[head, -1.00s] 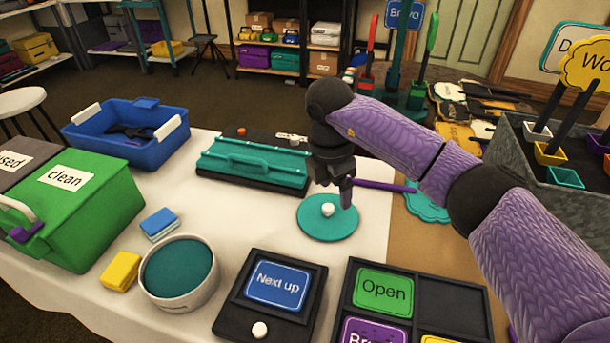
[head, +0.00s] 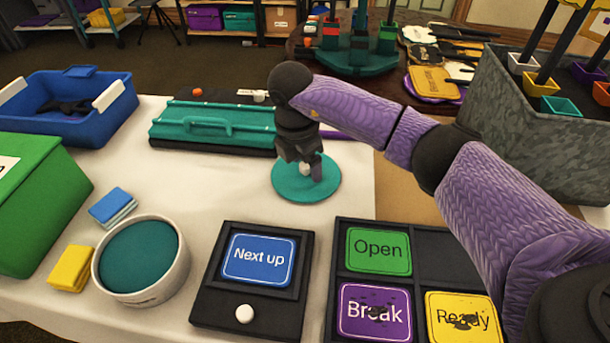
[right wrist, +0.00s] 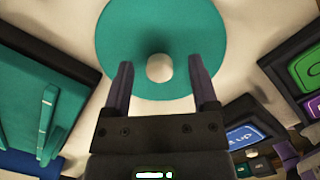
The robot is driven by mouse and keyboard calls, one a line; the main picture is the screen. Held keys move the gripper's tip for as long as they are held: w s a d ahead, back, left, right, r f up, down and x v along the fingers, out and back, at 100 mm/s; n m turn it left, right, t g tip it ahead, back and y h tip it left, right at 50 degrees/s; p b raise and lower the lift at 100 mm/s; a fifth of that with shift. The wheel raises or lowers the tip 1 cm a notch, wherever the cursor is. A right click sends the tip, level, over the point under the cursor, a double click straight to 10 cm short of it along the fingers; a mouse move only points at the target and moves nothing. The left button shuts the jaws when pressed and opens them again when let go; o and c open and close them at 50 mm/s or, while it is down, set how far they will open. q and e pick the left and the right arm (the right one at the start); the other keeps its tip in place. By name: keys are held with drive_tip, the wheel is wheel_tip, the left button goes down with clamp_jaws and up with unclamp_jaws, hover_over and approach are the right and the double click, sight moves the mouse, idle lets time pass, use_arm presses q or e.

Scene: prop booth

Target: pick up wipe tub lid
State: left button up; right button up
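The wipe tub lid (head: 292,190) is a flat teal disc with a white knob, lying on the white-covered table. My right gripper (head: 312,172) is over it, pointing down, and partly hides the knob. In the right wrist view the lid (right wrist: 190,28) fills the top middle. My right gripper (right wrist: 162,74) is open there, one finger on each side of the knob (right wrist: 159,68), with gaps on both sides. The round white wipe tub (head: 168,283), teal inside, stands at the front left, apart from the lid. My left gripper is not in view.
A teal-lidded case (head: 215,125) lies behind and left of the lid. A "Next up" sign stand (head: 210,301) and a dark sign tray (head: 447,262) are in front. Blue (head: 112,205) and yellow (head: 71,268) sponges lie by the tub. Bare table surrounds the lid's left side.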

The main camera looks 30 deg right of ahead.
clamp_jaws()
drive_tip(key=shift+r, duration=0.15)
